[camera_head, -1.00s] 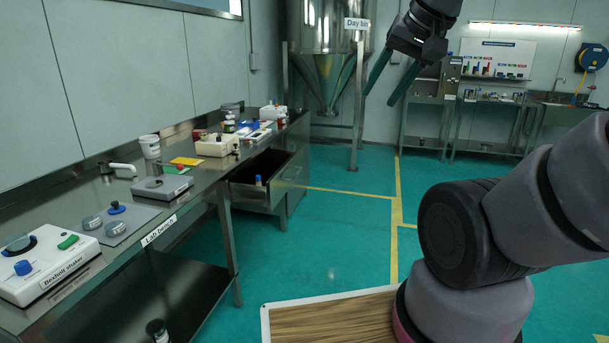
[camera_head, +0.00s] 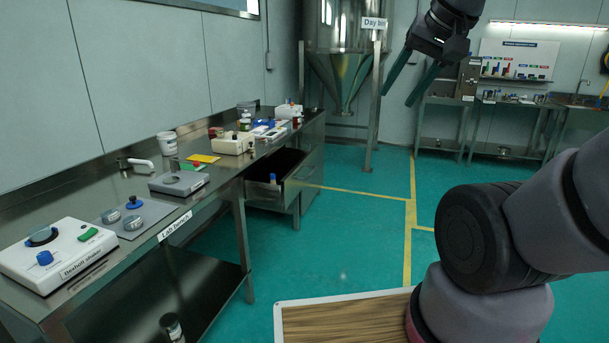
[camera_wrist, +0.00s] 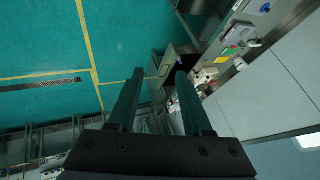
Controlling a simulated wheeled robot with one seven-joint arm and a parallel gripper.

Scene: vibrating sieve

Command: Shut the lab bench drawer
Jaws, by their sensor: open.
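The lab bench (camera_head: 205,197) runs along the left wall in the head view. Its steel drawer (camera_head: 303,176) is pulled out toward the right, under the far part of the bench top. A small bottle with a blue cap (camera_head: 272,180) stands inside the drawer. My gripper (camera_head: 397,101) is raised at the upper right, well away from the drawer, its two green fingers apart with nothing between them. The wrist view also shows the gripper (camera_wrist: 160,78) open, with the drawer (camera_wrist: 172,68) beyond and between the fingertips.
A shaker (camera_head: 63,255), a scale (camera_head: 179,182) and several small items stand on the bench. The day bin (camera_head: 345,60) is at the back on legs. A wooden board (camera_head: 340,318) is on my side. The green floor (camera_head: 350,240) right of the drawer is clear.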

